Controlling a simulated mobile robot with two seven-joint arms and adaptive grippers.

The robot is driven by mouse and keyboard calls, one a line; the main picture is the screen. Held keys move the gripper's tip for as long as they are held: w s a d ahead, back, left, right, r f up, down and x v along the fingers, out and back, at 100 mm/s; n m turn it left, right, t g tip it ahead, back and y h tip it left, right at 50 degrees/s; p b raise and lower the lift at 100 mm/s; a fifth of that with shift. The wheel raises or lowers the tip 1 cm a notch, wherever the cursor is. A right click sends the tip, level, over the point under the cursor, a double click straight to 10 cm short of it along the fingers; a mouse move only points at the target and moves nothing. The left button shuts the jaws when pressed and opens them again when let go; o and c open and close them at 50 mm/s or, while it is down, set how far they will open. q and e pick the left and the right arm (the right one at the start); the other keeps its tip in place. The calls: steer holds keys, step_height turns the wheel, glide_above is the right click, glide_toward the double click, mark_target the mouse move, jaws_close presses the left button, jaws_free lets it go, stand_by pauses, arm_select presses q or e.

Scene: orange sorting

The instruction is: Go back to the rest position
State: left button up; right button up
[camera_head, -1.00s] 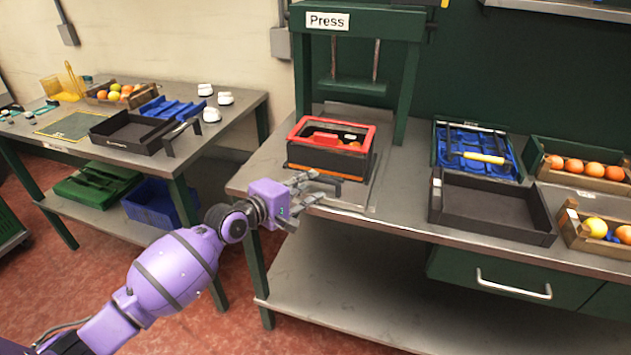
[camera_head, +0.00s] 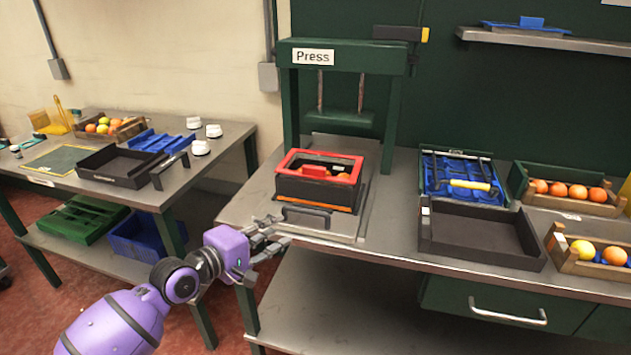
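My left arm comes in from the lower left in the head view. My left gripper (camera_head: 277,241) is just off the front edge of the press bench, left of and below the press. Its fingers are apart and nothing shows between them. The red-rimmed black box (camera_head: 318,188) sits under the green press (camera_head: 340,55), with a dark handle (camera_head: 306,214) at its front. The gripper appears apart from this handle. My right gripper is not in view.
An empty black tray (camera_head: 478,255), a blue tray with tools (camera_head: 457,172) and wooden fruit crates (camera_head: 567,203) stand on the right bench. The left table (camera_head: 215,160) holds another black tray (camera_head: 112,178) and a fruit crate (camera_head: 132,131). A gap separates table and bench.

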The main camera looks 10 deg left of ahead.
arm_select(q)
steer(key=s+d+f+m+g+y+p, duration=0.15)
steer(key=s+f+m+y, duration=0.25)
steer(key=s+f+m, duration=1.05)
steer(key=s+d+f+g, duration=0.1)
steer(key=s+f, duration=0.3)
steer(key=s, duration=0.4)
steer(key=s+d+f+g+y+p, duration=0.1)
steer(key=s+f+g, duration=0.1)
steer(key=s+f, duration=0.3)
steer(key=s+d+f+g+y+p, duration=0.1)
steer(key=s+f, duration=0.3)
steer(key=s, duration=0.8)
steer(key=shift+s+d+f, duration=0.25)
steer(key=shift+s+f, duration=0.05)
steer(key=shift+f, duration=0.1)
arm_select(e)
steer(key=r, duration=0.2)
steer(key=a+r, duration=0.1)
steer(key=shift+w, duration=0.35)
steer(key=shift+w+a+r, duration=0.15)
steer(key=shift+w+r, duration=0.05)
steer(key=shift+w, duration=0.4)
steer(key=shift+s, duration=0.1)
